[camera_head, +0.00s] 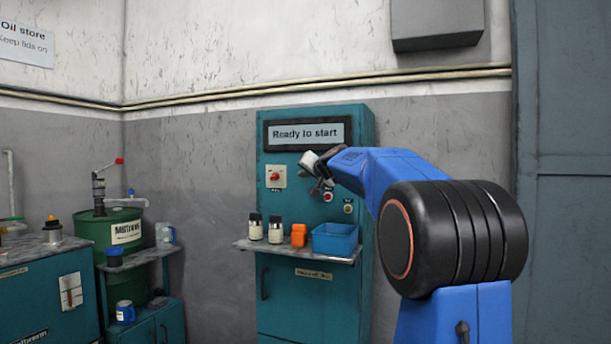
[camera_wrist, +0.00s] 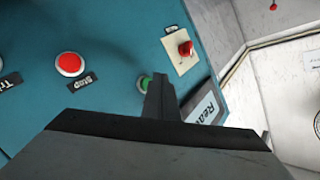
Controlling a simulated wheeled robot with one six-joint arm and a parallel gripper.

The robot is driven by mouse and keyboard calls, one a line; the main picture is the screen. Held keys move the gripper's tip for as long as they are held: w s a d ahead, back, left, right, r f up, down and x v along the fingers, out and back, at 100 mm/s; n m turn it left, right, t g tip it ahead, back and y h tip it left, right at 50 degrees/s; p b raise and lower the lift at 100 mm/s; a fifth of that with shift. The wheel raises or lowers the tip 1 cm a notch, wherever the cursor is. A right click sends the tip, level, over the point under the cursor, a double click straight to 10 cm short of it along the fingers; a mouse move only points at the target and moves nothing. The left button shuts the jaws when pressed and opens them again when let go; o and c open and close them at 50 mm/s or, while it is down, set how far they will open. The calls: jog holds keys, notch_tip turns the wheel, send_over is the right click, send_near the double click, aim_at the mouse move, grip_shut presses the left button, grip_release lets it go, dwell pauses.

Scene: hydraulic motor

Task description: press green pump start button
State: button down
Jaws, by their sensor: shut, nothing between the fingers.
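The green button (camera_wrist: 144,82) shows in the wrist view, partly hidden behind my gripper's fingers. My gripper (camera_wrist: 160,80) is shut and empty, its tips in front of the teal panel and overlapping the green button's right side. I cannot tell whether the tips touch it. In the head view my gripper (camera_head: 322,186) is in front of the teal cabinet (camera_head: 285,310), below its "Ready to start" display (camera_head: 306,133), and the green button is hidden there. A red stop button (camera_wrist: 69,64) sits left of the green one in the wrist view.
A red rotary switch (camera_head: 275,176) on a cream plate is left of my gripper. The cabinet's shelf below holds two bottles (camera_head: 265,230), an orange item (camera_head: 299,235) and a blue bin (camera_head: 335,239). A green drum (camera_head: 115,230) stands at the left.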

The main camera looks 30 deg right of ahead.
jog(key=shift+w+d, duration=0.1)
jog(key=shift+d, duration=0.05)
jog(key=shift+w+d, duration=0.15)
dwell(0.4)
jog(key=shift+w+d, duration=0.2)
jog(key=shift+d, duration=0.1)
dwell(0.7)
jog(key=shift+a, duration=0.1)
dwell(0.4)
jog(key=shift+s+a, duration=0.5)
jog(key=shift+a, duration=0.1)
jog(key=shift+s+a, duration=0.75)
jog(key=shift+a, duration=0.2)
jog(key=shift+s+a, duration=0.75)
jog(key=shift+a, duration=0.2)
